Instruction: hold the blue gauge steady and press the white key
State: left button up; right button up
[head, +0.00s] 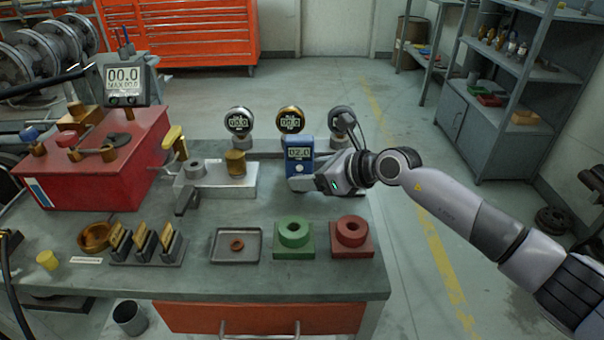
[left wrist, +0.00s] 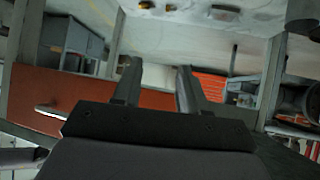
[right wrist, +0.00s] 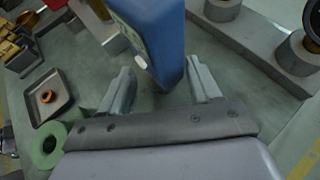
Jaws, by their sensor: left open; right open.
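The blue gauge (head: 300,156) stands on the bench with its display facing the front. In the right wrist view the blue gauge (right wrist: 158,35) rises between and just beyond my open fingers. A round white key (right wrist: 140,62) shows on its face there; it also shows in the head view (head: 299,169). My right gripper (head: 312,178) is open low at the gauge, coming from the right, with a finger near each side; contact cannot be told. My left gripper (left wrist: 155,82) is open and empty in its own wrist view, and is not in the head view.
Several round gauges (head: 290,120) stand on blocks behind the blue gauge. A grey tray (head: 236,258) with an orange ring, a green block (head: 294,253) and a red block (head: 351,254) sit in front. A red box (head: 95,165) and a metal fixture (head: 215,182) stand left.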

jog(key=shift+b+x, duration=0.55)
jog(key=shift+x, duration=0.4)
